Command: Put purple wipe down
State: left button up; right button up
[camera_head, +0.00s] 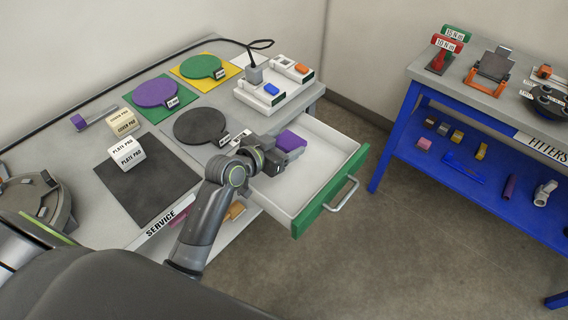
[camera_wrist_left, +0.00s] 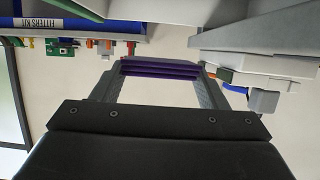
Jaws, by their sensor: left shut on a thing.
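The purple wipe (camera_head: 291,140) is in the fingers of my left gripper (camera_head: 286,151), above the open drawer (camera_head: 336,142) near its table-side end. In the left wrist view, the folded purple wipe (camera_wrist_left: 160,69) spans the gap between the two fingertips of my left gripper (camera_wrist_left: 160,76). Its height above the drawer floor is hard to tell. The visible drawer floor is pale and bare; my arm hides part of it. My right gripper is not in view.
The drawer's green front (camera_head: 335,195) with its handle sticks out from the service table. A dark disc (camera_head: 201,127) and a white two-bay unit (camera_head: 273,89) are close by on the tabletop. A blue fitters bench (camera_head: 400,135) stands right, across open floor.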

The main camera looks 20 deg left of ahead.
pick_arm(q)
jog(key=shift+f, duration=3.65)
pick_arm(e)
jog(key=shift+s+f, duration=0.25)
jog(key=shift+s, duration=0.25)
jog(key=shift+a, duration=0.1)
pick_arm(q)
jog(key=shift+f+b, duration=0.55)
jog(key=shift+b, duration=0.25)
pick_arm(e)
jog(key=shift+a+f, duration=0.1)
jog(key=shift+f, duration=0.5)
pick_arm(q)
jog(key=shift+f, duration=0.1)
jog(key=o, duration=0.9)
jog(key=shift+o, duration=0.2)
